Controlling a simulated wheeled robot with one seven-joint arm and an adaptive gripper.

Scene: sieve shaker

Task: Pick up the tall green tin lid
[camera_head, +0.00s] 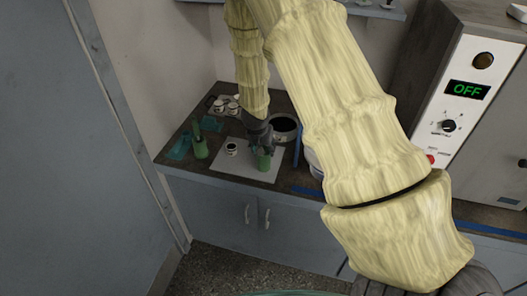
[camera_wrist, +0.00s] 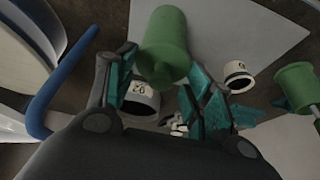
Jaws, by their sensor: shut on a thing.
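A tall green tin lid (camera_wrist: 165,38) is between the teal finger pads of my gripper (camera_wrist: 162,84) in the wrist view, its narrower end towards the palm. In the head view the green lid (camera_head: 263,162) shows just below my gripper (camera_head: 261,140), over the white sheet. My gripper is shut on it. Whether the lid touches the sheet is hard to tell. A second green piece (camera_head: 200,148) stands to the left on the counter, and also shows at the right of the wrist view (camera_wrist: 298,86).
A small white tin (camera_head: 231,149) stands on the white sheet (camera_head: 232,169). Several white tins (camera_head: 226,105) sit at the back left. A blue upright edge (camera_head: 297,146) and a machine reading OFF (camera_head: 467,90) are to the right.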

